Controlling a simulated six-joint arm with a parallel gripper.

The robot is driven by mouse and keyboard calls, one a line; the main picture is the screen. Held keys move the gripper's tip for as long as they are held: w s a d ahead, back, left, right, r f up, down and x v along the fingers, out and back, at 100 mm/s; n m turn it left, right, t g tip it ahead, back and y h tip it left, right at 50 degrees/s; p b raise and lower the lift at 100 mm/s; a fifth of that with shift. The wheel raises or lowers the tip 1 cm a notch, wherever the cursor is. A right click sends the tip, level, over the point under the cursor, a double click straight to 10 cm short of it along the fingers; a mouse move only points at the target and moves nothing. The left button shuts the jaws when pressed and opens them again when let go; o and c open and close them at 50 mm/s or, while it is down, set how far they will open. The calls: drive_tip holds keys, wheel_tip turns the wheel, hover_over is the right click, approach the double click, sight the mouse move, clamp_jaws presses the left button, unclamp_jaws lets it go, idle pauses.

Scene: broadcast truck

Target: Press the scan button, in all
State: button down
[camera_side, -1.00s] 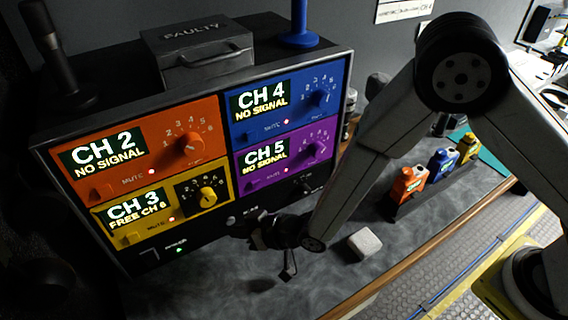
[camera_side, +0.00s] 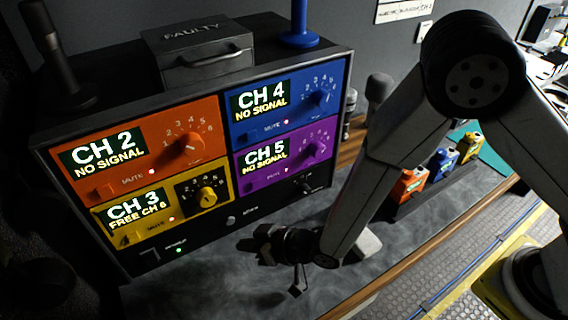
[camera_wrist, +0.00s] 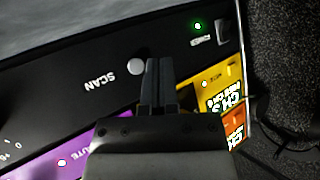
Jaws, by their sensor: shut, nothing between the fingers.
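The scan button is a small round pale knob (camera_wrist: 136,67) on the black lower strip of the receiver panel, with the word SCAN printed beside it. In the side view the button (camera_side: 231,220) sits below the purple and yellow modules. My gripper (camera_side: 242,247) is shut and empty, in front of the panel and below the button in that picture. In the wrist view its closed fingertips (camera_wrist: 153,62) appear just right of the button. I see no clear contact; the gap in depth is hard to judge.
The panel carries CH 2 (camera_side: 120,150), CH 3 (camera_side: 135,208), CH 4 (camera_side: 270,100) and CH 5 (camera_side: 272,156) modules with knobs. A green power light (camera_wrist: 198,26) is lit. Coloured bottles (camera_side: 410,182) stand in a rack at right.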

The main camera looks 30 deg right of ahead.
drive_tip(key=shift+s, duration=0.75)
drive_tip(key=shift+w+d+r, duration=0.2)
drive_tip(key=shift+w+d, duration=0.05)
drive_tip(key=shift+d, duration=0.2)
drive_tip(key=d+r+h, duration=0.1)
drive_tip(key=d, duration=0.1)
drive_tip(key=w+d, duration=0.1)
drive_tip(key=d, duration=0.2)
drive_tip(key=w+d+r+m+h, duration=0.1)
drive_tip(key=d, duration=0.1)
drive_tip(key=shift+w+d+r+g+h, duration=0.2)
drive_tip(key=shift+r+g+h, duration=0.1)
drive_tip(key=shift+r+g, duration=0.1)
drive_tip(key=s+d+r+m+g+h, duration=0.2)
drive_tip(key=s+d, duration=0.3)
drive_tip(key=d, duration=0.7)
drive_tip(key=s+d+r+m+g+h, duration=0.1)
drive_tip(key=s+d+r+g+h, duration=0.2)
drive_tip(key=d, duration=1)
drive_tip(key=s+r+g, duration=0.1)
drive_tip(key=s+r, duration=0.1)
drive_tip(key=s, duration=0.1)
drive_tip(key=shift+m, duration=0.4)
